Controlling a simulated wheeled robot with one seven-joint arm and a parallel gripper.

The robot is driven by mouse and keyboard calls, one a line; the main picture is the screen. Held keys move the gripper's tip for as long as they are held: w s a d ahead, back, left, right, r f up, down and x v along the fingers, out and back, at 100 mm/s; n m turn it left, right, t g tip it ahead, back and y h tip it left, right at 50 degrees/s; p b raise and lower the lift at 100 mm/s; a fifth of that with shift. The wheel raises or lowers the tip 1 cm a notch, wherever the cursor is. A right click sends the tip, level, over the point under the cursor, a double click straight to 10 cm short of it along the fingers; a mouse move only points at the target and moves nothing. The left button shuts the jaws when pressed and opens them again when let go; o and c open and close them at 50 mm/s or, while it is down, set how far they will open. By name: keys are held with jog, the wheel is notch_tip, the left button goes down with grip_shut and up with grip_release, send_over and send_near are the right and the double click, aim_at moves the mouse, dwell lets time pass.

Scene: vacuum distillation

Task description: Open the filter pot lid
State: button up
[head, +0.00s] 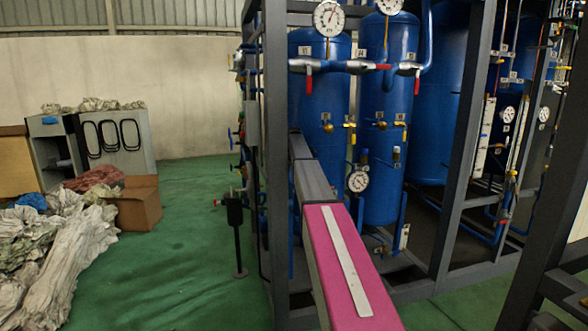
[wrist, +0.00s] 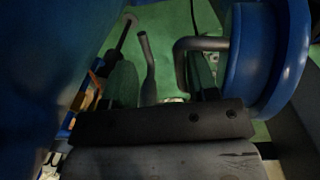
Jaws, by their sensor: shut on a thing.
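In the wrist view, a round blue flanged part (wrist: 292,58), which looks like the filter pot lid, fills the right side. A bent grey metal handle (wrist: 205,44) comes out of it to the left and turns down. My gripper (wrist: 162,80) is at this handle, shut on it, with a finger on either side of the space in the middle. The exact contact is dark and partly hidden. A second grey rod (wrist: 147,60) stands upright between the fingers; I cannot tell whether it joins the handle. In the head view my gripper and the lid are hidden.
Tall blue tanks (head: 322,110) with gauges, pipes and red-handled valves stand inside a dark steel frame (head: 274,150). Sacks (head: 65,245) and a cardboard box (head: 136,203) lie at the left.

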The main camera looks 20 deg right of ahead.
jog(key=shift+w+a, duration=0.1)
jog(key=shift+a, duration=0.35)
notch_tip(320, 180, up, 11)
jog(key=s, duration=0.1)
jog(key=shift+d, duration=0.35)
jog(key=shift+s+f, duration=0.1)
